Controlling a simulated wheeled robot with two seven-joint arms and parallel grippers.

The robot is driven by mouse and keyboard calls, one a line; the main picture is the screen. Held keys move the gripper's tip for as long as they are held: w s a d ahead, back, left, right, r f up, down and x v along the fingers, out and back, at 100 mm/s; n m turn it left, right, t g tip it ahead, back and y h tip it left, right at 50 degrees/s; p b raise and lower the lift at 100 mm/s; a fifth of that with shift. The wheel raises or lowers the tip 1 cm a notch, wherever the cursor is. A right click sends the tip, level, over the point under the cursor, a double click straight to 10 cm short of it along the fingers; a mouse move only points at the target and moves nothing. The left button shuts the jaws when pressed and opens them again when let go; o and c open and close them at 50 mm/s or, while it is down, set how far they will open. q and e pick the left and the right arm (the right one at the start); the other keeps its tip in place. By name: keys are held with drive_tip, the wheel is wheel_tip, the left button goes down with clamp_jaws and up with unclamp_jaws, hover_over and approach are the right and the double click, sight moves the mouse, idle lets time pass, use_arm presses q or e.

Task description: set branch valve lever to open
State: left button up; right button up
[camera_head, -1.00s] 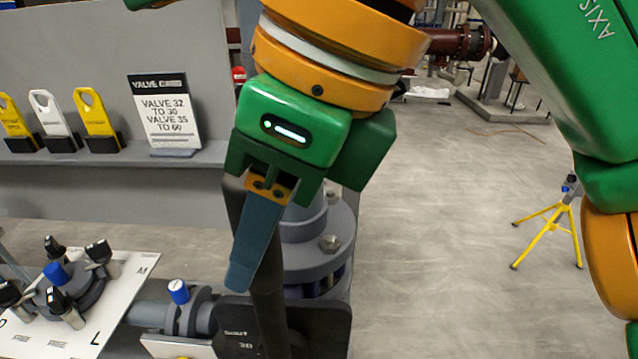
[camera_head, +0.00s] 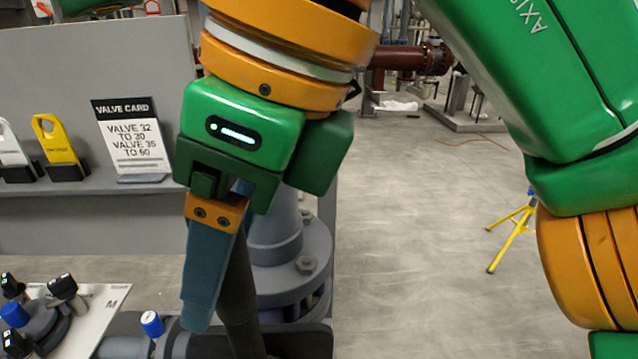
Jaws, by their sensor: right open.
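My right gripper (camera_head: 208,318) points down in the middle-left of the head view. Its near blue-grey finger shows in full; the far finger is mostly hidden behind it. The jaws are open. A long dark grey lever (camera_head: 240,310) stands tilted just behind and to the right of the near finger. Its upper end is hidden by the gripper, so I cannot tell whether it is between the fingers or touching them. The lever's foot is at the bottom edge of the view. My left gripper is not in view.
A grey flanged pipe (camera_head: 285,260) stands right behind the lever. A blue-capped fitting (camera_head: 152,324) and a white plate (camera_head: 105,300) with black knobs lie lower left. A valve card (camera_head: 135,140) and yellow tag (camera_head: 58,145) stand on a shelf. Open floor lies right, with a yellow stand (camera_head: 512,235).

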drive_tip(key=shift+v, duration=1.8)
drive_tip(key=s+d, duration=0.1)
drive_tip(key=d, duration=1.1)
drive_tip(key=shift+s, duration=0.2)
drive_tip(key=shift+a+r, duration=0.1)
drive_tip(key=shift+a, duration=0.05)
